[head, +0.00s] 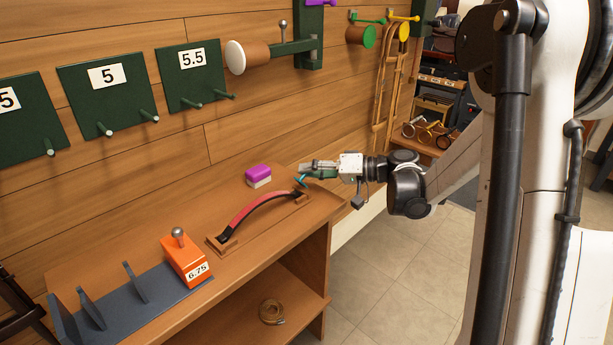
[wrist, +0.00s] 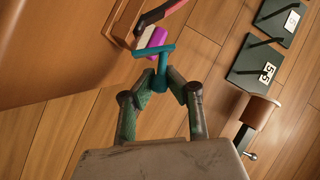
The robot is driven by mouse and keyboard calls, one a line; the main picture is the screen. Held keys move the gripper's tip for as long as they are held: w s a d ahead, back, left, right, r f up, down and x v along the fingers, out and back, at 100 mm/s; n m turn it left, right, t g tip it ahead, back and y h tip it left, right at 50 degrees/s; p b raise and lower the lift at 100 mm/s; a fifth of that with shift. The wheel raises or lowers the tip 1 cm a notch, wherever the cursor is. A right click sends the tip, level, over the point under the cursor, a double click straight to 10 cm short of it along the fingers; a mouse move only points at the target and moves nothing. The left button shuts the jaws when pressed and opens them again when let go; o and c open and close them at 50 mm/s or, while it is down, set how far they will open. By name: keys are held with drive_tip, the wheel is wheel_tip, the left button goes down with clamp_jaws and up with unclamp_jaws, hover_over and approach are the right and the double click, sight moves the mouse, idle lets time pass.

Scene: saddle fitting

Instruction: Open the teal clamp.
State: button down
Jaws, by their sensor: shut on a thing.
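The teal clamp shows as a small teal piece (head: 300,181) by the right end of the red and black curved bar (head: 262,208) on the bench. In the wrist view it is a teal T-shaped handle (wrist: 162,64), its stem between my fingertips. My gripper (head: 308,172) is above the right end of the bench, shut on that stem; it also shows in the wrist view (wrist: 166,84). The rest of the clamp is too small or hidden to make out, so I cannot tell how it sits on the bar.
A purple and white block (head: 258,177) lies behind the bar. An orange block marked 6.75 (head: 184,262) and a grey rack (head: 115,318) stand at the bench's left. Green boards with pegs (head: 107,98) hang on the wall. Bare floor (head: 385,275) lies right of the bench.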

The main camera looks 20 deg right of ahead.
drive_tip(key=shift+w+d+f+m+y+b, duration=0.1)
drive_tip(key=shift+d+f+m+y+b, duration=0.35)
drive_tip(key=shift+m, duration=0.35)
drive_tip(key=shift+a+r, duration=0.1)
drive_tip(key=c, duration=1.6)
unclamp_jaws()
drive_tip(key=shift+c, duration=0.2)
drive_tip(key=shift+r, duration=0.1)
drive_tip(key=v, duration=1.2)
